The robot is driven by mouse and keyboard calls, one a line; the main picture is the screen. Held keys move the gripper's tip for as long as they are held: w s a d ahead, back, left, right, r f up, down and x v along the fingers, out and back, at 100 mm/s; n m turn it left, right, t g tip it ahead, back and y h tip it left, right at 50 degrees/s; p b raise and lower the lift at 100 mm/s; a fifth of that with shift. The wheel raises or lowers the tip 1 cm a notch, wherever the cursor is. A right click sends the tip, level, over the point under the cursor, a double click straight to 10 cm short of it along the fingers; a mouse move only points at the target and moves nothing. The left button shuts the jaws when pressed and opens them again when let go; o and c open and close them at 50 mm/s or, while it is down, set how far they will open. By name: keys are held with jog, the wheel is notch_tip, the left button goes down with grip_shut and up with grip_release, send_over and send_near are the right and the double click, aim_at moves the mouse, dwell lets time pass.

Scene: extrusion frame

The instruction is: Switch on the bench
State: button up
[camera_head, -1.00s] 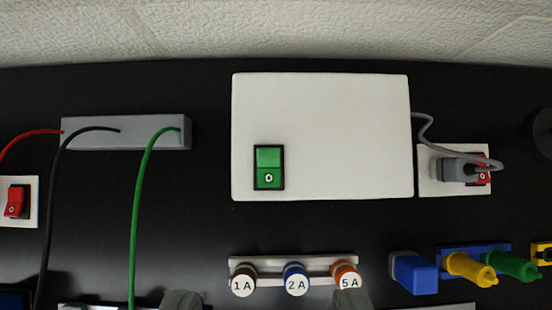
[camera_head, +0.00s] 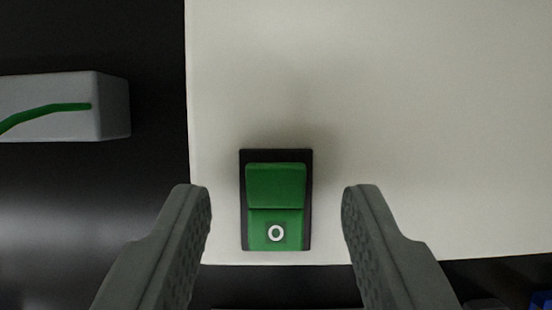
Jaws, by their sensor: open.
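A green rocker switch (camera_head: 276,187) in a black bezel sits near the lower left corner of a white box (camera_head: 400,110). My gripper (camera_head: 276,205) is open, with one grey finger on each side of the switch in the picture. The fingers are apart from the switch sideways, and nothing is between them but the view of it. I cannot tell how far the fingertips are from the box face.
A grey block (camera_head: 70,108) with a green wire (camera_head: 45,112) lies left of the box on the black panel (camera_head: 90,210). A bit of blue (camera_head: 541,303) shows at the lower right corner. The box face right of the switch is bare.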

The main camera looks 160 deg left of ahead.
jog(key=shift+w+f, duration=0.15)
jog(key=shift+f, duration=0.25)
grip_shut()
jog(key=shift+w+d+g+y, duration=0.15)
jog(key=shift+w+g+y, duration=0.15)
jog(key=shift+g, duration=0.4)
jog(key=shift+w+d+g+y, duration=0.15)
jog(key=shift+g+y, duration=0.25)
jog(key=shift+g, duration=0.3)
grip_release()
